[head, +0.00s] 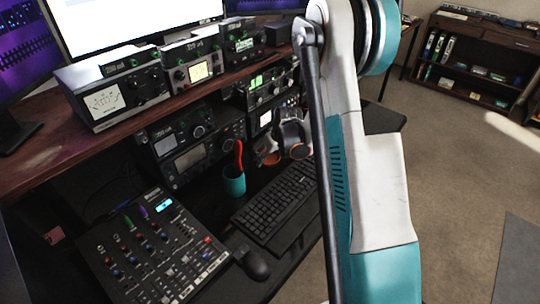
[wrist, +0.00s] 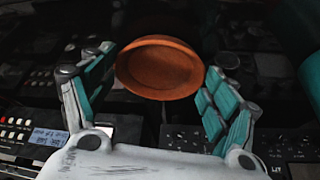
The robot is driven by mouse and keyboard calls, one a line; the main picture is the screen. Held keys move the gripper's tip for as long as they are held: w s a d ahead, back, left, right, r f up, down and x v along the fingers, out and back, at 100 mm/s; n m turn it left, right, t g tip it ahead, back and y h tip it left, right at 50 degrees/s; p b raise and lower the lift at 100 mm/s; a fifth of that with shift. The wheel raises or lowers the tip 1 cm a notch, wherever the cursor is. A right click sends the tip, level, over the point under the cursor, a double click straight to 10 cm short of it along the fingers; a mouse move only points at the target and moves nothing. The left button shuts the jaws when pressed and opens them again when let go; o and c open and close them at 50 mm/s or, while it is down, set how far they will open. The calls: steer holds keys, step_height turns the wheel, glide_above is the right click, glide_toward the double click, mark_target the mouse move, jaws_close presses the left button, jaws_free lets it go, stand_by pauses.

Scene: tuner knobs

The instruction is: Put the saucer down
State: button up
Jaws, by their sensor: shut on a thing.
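The saucer (wrist: 160,72) is a round, orange-brown dish with a raised rim, seen in the wrist view between my fingers. My gripper (wrist: 158,64) is shut on the saucer, with one teal finger at its left edge and one at its right edge. In the head view my gripper (head: 291,136) is over the dark desk, behind the keyboard and in front of the radio units. Only a small orange part of the saucer (head: 270,158) shows there. Whether the saucer touches anything below is hidden.
A teal cup (head: 234,183) with a red-handled item stands left of my gripper. A black keyboard (head: 276,207), a mouse (head: 251,263) and a mixer (head: 150,250) lie in front. Stacked radio units (head: 190,145) stand behind. Little clear desk shows around the cup.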

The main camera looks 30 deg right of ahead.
steer(key=o, duration=1.3)
steer(key=shift+f, duration=0.1)
steer(key=p+v, duration=0.4)
steer(key=v, duration=0.8)
